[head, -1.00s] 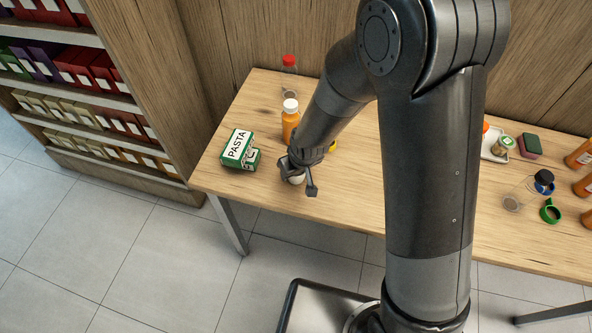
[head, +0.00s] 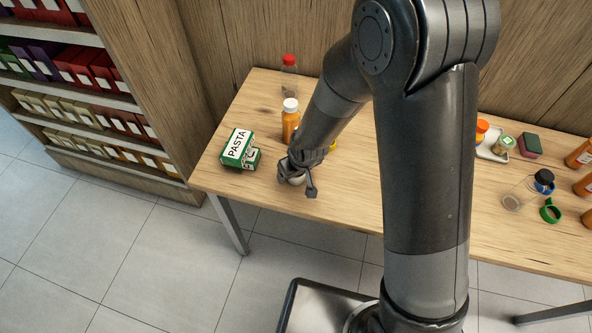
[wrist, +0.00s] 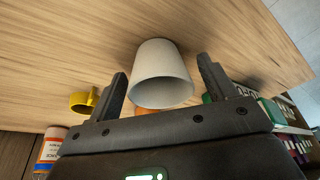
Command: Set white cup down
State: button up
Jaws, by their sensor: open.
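The white cup (wrist: 160,68) stands on the wooden table (wrist: 60,45), its open mouth facing the wrist camera. In the wrist view my gripper (wrist: 168,88) is open, with one finger on each side of the cup and a gap visible beside each finger. The cup's far side and base are mostly hidden.
Green pasta boxes (head: 238,148) lie left of my gripper. An orange bottle with a white cap (head: 290,122) and a clear red-capped bottle (head: 289,75) stand behind. A yellow cup (wrist: 83,101) is nearby. The table's front edge is close; the front-left tabletop is clear.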

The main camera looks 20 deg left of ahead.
jog(key=v, duration=1.2)
jog(key=shift+r, duration=0.15)
jog(key=d+r+m+t+h, duration=0.15)
jog(key=d+r+m, duration=0.25)
jog(key=d+r, duration=1.05)
jog(key=s+d+r+m+t, duration=0.1)
jog(key=s+d+r+m, duration=0.4)
jog(key=s+d, duration=0.5)
jog(key=shift+s+d+r+t+h, duration=0.25)
jog(key=shift+d+r+t+h, duration=0.15)
jog(key=shift+d+r, duration=0.5)
jog(key=shift+d+f, duration=0.1)
jog(key=shift+f, duration=0.05)
